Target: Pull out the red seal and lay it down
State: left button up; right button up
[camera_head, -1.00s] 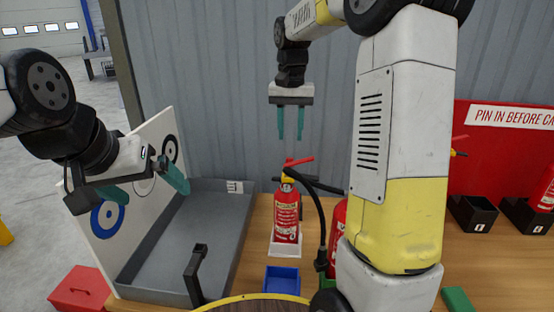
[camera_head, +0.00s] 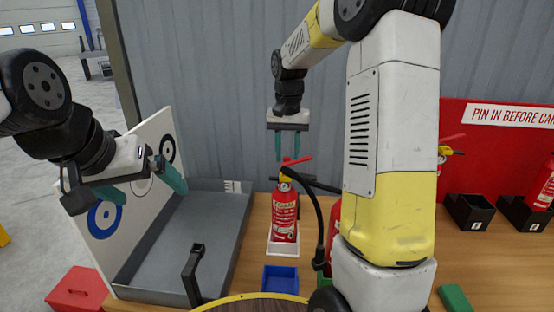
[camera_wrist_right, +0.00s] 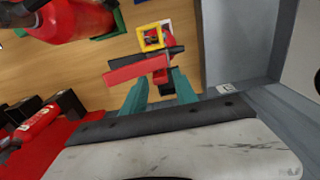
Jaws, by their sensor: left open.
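A red fire extinguisher (camera_head: 285,218) stands upright on a white base on the bench. It has a yellow valve head (camera_head: 286,178), a red lever (camera_head: 297,160) and a black hose. My right gripper (camera_head: 292,158) is open and points down, its fingertips close to the lever. In the right wrist view the red lever (camera_wrist_right: 133,73) and a square yellow piece (camera_wrist_right: 151,38) show just beyond my right fingertips (camera_wrist_right: 158,80). I cannot make out the red seal for certain. My left gripper (camera_head: 143,185) is open and empty beside the target board.
A grey tray (camera_head: 222,240) lies left of the extinguisher, with a blue bin (camera_head: 281,279) in front. Another red extinguisher (camera_head: 334,222) is partly hidden behind my right arm. Black boxes (camera_head: 469,212) stand at the right. A red box (camera_head: 78,287) sits front left.

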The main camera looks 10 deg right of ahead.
aim_at(287, 158)
grip_shut()
jog(key=shift+r, duration=0.1)
jog(key=shift+r, duration=2.4)
jog(key=shift+r, duration=0.1)
jog(key=shift+s+r, duration=0.1)
jog(key=shift+r, duration=1.3)
